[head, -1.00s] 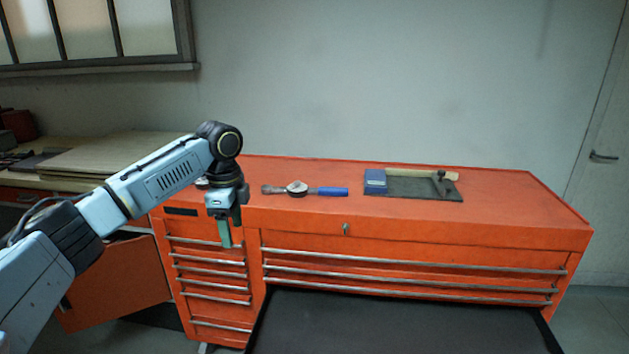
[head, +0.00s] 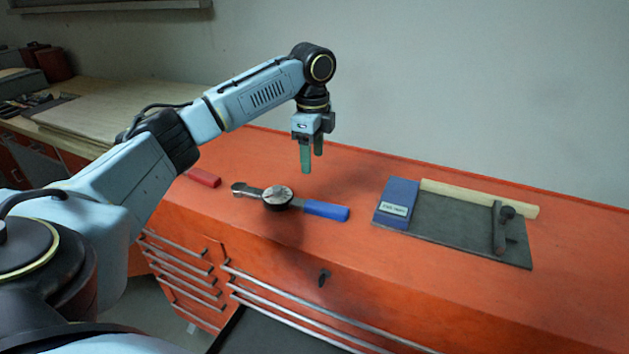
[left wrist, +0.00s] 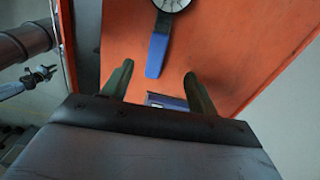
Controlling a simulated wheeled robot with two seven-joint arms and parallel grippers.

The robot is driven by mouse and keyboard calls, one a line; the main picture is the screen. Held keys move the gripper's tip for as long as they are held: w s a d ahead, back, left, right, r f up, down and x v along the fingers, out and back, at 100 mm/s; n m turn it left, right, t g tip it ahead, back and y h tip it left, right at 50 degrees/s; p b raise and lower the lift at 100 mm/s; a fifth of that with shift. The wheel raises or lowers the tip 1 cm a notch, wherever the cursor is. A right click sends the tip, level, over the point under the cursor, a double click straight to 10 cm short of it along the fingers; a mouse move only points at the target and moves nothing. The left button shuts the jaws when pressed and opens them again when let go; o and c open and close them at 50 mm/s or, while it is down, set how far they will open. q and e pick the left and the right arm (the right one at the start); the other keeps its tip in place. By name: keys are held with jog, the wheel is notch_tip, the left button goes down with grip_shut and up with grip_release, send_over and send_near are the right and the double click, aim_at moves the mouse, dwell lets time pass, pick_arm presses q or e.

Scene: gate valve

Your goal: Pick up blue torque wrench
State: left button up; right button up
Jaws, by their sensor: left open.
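The blue torque wrench (head: 325,210) lies flat on the orange cabinet top, with its blue handle to the right, a round dial in the middle and a metal head to the left. My left gripper (head: 311,165) is open and empty, pointing down above the cabinet top, above and behind the wrench. In the left wrist view, the blue handle (left wrist: 157,55) lies beyond the gap between the two green fingertips (left wrist: 157,78), and the dial is cut by the top edge. My right gripper is not in view.
A red-handled tool (head: 203,178) lies left of the wrench, partly hidden by my arm. To the right are a dark mat (head: 455,228), a blue box (head: 397,200) and a pale wooden strip (head: 480,197). The cabinet's front right top is clear.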

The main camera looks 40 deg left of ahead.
pick_arm(q)
send_over(314, 203)
jog(key=f, duration=0.7)
jog(key=shift+s+a+f, duration=0.15)
jog(key=shift+a+f, duration=0.1)
jog(key=shift+f, duration=0.45)
jog(key=f, duration=0.4)
jog(key=shift+d+f, duration=0.2)
jog(key=shift+f, duration=0.15)
grip_shut()
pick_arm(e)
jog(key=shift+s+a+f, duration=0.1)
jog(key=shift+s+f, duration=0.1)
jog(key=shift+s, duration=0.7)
pick_arm(q)
jog(key=shift+w+r, duration=0.1)
jog(key=shift+w, duration=0.1)
